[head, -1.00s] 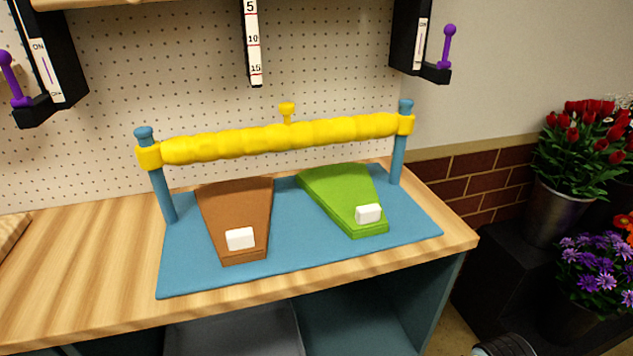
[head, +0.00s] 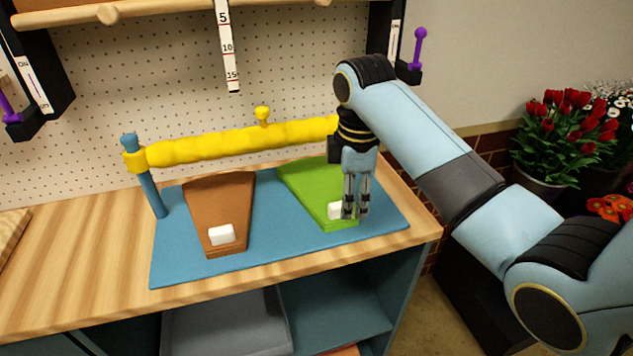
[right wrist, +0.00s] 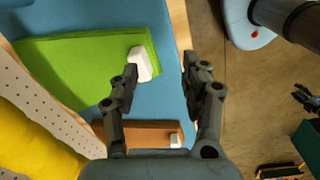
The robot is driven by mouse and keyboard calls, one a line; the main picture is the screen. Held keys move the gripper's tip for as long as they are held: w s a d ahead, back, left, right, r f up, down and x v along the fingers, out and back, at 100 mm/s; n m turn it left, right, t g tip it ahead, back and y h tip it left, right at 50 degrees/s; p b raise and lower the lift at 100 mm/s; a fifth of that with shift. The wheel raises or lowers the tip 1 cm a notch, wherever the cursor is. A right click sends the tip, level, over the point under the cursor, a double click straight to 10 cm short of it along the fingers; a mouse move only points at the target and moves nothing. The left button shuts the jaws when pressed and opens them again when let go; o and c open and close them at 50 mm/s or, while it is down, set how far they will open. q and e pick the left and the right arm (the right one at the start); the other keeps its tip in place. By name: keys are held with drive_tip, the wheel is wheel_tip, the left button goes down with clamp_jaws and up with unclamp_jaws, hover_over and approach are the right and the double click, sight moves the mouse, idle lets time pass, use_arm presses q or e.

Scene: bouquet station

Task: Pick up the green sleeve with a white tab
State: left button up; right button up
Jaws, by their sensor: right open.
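The green sleeve (head: 311,188) lies on the blue mat, its wide end under the yellow bar. Its white tab (head: 335,211) is at the narrow front end, partly hidden by my right gripper (head: 354,216). My right gripper points down at the tab's right side.
A brown sleeve (head: 220,195) with a white tab (head: 221,234) lies left on the blue mat (head: 174,262). The yellow bar (head: 200,147) spans above both sleeves on blue posts. Flowers (head: 570,125) stand at the right.

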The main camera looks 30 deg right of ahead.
drive_tip(key=w+r+n, duration=0.1)
drive_tip(key=w+r, duration=0.1)
drive_tip(key=r, duration=0.1)
drive_tip(key=w+r+n, duration=0.1)
drive_tip(key=w+r, duration=0.1)
drive_tip(key=shift+n+g+p, duration=0.3)
drive_tip(key=shift+w+a, duration=0.1)
hover_over(340, 204)
drive_tip(key=f, duration=0.4)
drive_tip(key=shift+w+a+f, duration=0.1)
drive_tip(key=shift+w+f, duration=0.25)
drive_tip(key=shift+f, duration=0.05)
drive_tip(key=shift+s+f+p, duration=0.15)
drive_tip(key=shift+f+p, duration=0.2)
drive_tip(key=shift+f, duration=1.05)
drive_tip(key=shift+s+f+p, duration=0.15)
drive_tip(key=shift+f+p, duration=0.2)
drive_tip(key=shift+f, duration=1)
clamp_jaws()
use_arm(q)
drive_tip(key=shift+s+d+r, duration=0.1)
drive_tip(key=shift+s+r, duration=0.15)
drive_tip(key=shift+r, duration=0.3)
drive_tip(key=shift+s+d+r, duration=0.1)
drive_tip(key=shift+s+r, duration=0.1)
drive_tip(key=shift+r, duration=0.35)
drive_tip(key=shift+f, duration=0.1)
use_arm(e)
drive_tip(key=shift+r, duration=0.1)
